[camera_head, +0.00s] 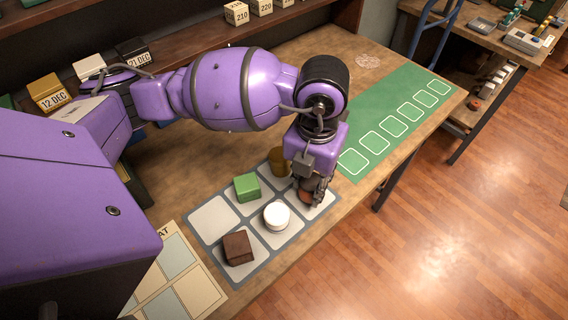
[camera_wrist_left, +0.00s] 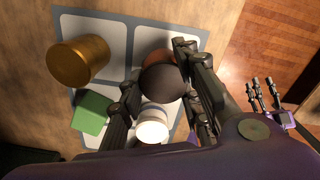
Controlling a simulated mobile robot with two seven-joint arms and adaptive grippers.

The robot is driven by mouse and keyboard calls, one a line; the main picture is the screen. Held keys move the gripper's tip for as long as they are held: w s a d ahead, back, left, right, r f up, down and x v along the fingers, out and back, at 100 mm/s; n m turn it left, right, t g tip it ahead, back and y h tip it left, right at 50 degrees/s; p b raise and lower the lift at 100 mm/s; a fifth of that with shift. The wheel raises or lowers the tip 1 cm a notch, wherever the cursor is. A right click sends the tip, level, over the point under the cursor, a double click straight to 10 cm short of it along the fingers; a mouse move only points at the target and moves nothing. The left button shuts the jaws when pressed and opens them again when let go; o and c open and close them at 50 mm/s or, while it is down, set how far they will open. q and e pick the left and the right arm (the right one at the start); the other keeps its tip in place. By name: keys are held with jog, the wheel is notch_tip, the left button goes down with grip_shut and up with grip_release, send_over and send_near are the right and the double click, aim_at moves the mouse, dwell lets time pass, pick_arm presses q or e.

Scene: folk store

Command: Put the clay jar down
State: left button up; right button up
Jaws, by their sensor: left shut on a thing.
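The clay jar, reddish brown (camera_head: 306,197), is between the fingers of my left gripper (camera_head: 314,190) over the right end of the grey mat with pale squares (camera_head: 211,217). In the left wrist view the jar (camera_wrist_left: 157,56) shows a dark round top, with the left gripper's fingers (camera_wrist_left: 160,88) on both sides of it. The gripper is shut on the jar. Whether the jar's base touches the mat is hidden. My right gripper (camera_wrist_left: 265,95) shows small at the right of the left wrist view; its opening is unclear.
On the mat stand a green block (camera_head: 247,187), a white round jar (camera_head: 276,215), a brown block (camera_head: 238,248) and a gold cylinder (camera_head: 278,161). A green strip with outlined squares (camera_head: 384,147) lies clear to the right. The table's front edge is close by.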

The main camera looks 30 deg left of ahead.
aim_at(310, 180)
pick_arm(q)
jog(key=shift+r, duration=0.15)
jog(key=o, duration=1.2)
notch_tip(310, 180, up, 12)
jog(key=shift+p, duration=0.4)
